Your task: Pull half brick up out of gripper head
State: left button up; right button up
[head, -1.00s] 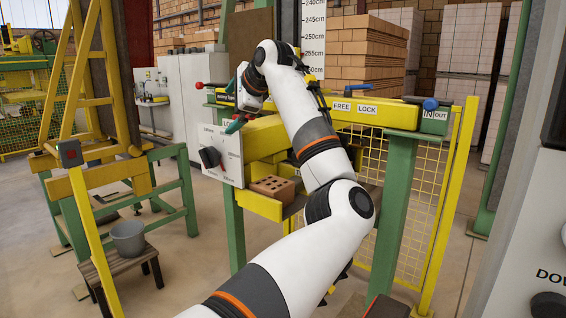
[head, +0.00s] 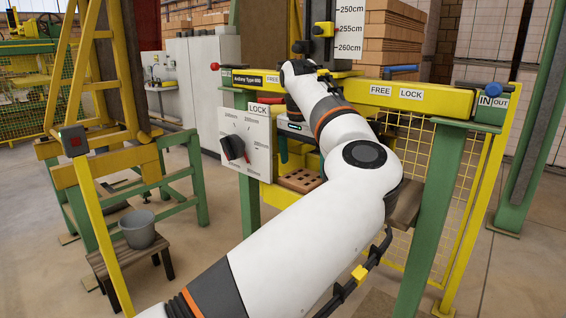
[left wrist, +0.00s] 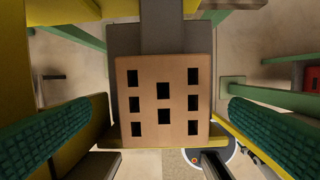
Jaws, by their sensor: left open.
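The half brick (head: 301,181) is tan with several dark square holes. In the left wrist view the brick (left wrist: 180,103) lies face-on in the middle, in front of a grey part and between yellow pieces. My left gripper (head: 293,150) is above the brick, pointing down, partly hidden by my arm. Its green ribbed fingers (left wrist: 160,108) stand open on both sides of the brick, with a gap visible each side. My right gripper is not in view.
A dial plate (head: 247,145) with a black knob stands just left of the brick. Green posts (head: 440,190) and a yellow mesh fence (head: 470,190) are at the right. A bucket (head: 138,229) stands on a stool at the left. A height scale (head: 348,30) hangs behind.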

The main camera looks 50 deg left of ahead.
aim_at(304, 177)
pick_arm(q)
jog(key=shift+s+d+f, duration=0.1)
jog(key=shift+f, duration=0.15)
jog(key=shift+d+f+n, duration=0.1)
jog(key=shift+f+n, duration=0.2)
jog(key=shift+f, duration=0.05)
jog(key=shift+w+f, duration=0.15)
jog(key=shift+f, duration=1.4)
jog(key=shift+w+f, duration=0.15)
jog(key=shift+f, duration=1.4)
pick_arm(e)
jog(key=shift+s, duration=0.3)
pick_arm(q)
jog(key=shift+r, duration=0.1)
jog(key=c, duration=1.3)
jog(key=shift+r+p, duration=1.6)
jog(key=shift+r, duration=0.1)
jog(key=shift+r+p, duration=0.7)
jog(key=shift+r, duration=0.1)
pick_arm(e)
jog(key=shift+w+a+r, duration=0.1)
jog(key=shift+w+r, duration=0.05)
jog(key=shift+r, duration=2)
